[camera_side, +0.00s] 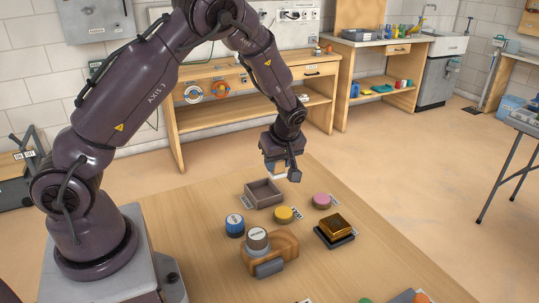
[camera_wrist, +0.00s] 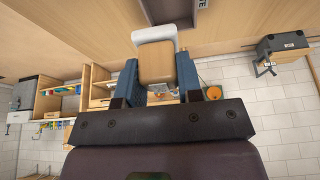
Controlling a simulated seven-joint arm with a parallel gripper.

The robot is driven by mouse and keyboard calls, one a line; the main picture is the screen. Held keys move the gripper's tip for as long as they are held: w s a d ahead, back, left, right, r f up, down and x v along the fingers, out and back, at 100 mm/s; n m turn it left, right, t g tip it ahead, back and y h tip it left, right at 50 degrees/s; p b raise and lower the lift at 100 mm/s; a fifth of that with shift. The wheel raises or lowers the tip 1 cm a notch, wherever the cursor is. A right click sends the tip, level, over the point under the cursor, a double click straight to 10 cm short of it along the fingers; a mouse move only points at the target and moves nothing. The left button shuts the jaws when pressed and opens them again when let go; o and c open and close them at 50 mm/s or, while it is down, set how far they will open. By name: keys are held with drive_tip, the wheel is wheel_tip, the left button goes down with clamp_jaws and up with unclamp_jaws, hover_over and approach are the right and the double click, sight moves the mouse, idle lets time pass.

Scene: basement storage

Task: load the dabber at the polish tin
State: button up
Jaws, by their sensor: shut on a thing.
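My gripper (camera_side: 279,168) hangs above the far part of the wooden table (camera_side: 200,262). In the wrist view my gripper (camera_wrist: 156,84) is shut on the dabber (camera_wrist: 155,62), a wooden block with a pale grey-white pad at its far end. The dabber shows only as a small pale and orange patch below the jaws in the side view (camera_side: 279,173). A blue-topped round tin (camera_side: 234,225) and a grey-topped round container (camera_side: 257,239) stand at the near left, apart from the gripper. Their labels are too small to read, so I cannot tell which is the polish tin.
A grey open tray (camera_side: 249,199) lies just below and left of my gripper. Yellow (camera_side: 284,214) and pink (camera_side: 322,200) discs, a golden block on a dark base (camera_side: 335,229) and a curved wooden piece (camera_side: 286,246) surround the middle. The table's left front is clear.

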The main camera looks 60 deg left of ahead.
drive_tip(key=w+d+f+m+t+h, duration=0.1)
drive_tip(key=w+d+m+t, duration=0.1)
drive_tip(key=w+m, duration=0.3)
drive_tip(key=w+d+f+m+t, duration=0.1)
drive_tip(key=w+d+m, duration=0.2)
drive_tip(key=w, duration=0.4)
drive_tip(key=shift+s+a+f, duration=0.1)
drive_tip(key=shift+f, duration=1.35)
drive_tip(key=shift+s+a+f, duration=0.1)
drive_tip(key=shift+f, duration=1.3)
drive_tip(key=shift+f, duration=0.6)
wheel_tip(320, 180, up, 7)
drive_tip(key=shift+m+h, duration=0.3)
